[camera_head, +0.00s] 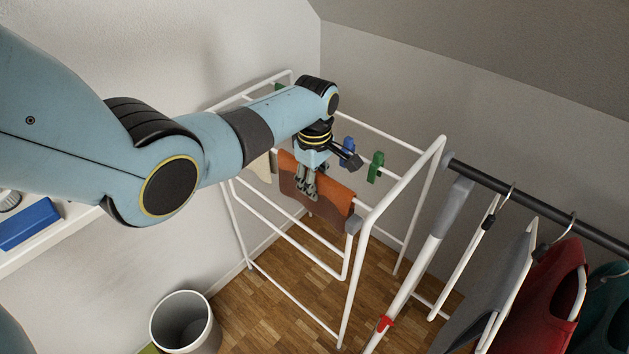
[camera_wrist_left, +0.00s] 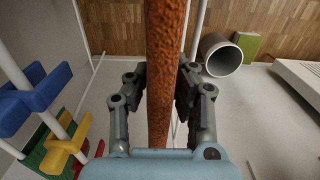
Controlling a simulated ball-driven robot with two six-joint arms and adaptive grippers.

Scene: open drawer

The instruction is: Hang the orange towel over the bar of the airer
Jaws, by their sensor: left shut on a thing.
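The orange towel (camera_head: 335,197) is at the near top bar of the white airer (camera_head: 402,185), its upper part bright orange and its near side darker. My left gripper (camera_head: 307,190) points down at the towel's middle, shut on it. In the left wrist view the towel (camera_wrist_left: 165,40) is a narrow orange strip running between the two fingers of my left gripper (camera_wrist_left: 160,85). The gripper and arm cover part of the towel and bar, so I cannot tell whether the towel's weight rests on the bar. My right gripper is not in view.
Green (camera_head: 375,167) and blue (camera_head: 348,145) pegs sit on the airer's bars. A grey bin (camera_head: 184,322) stands on the wooden floor. A dark rail (camera_head: 535,205) with hangers and clothes is at right.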

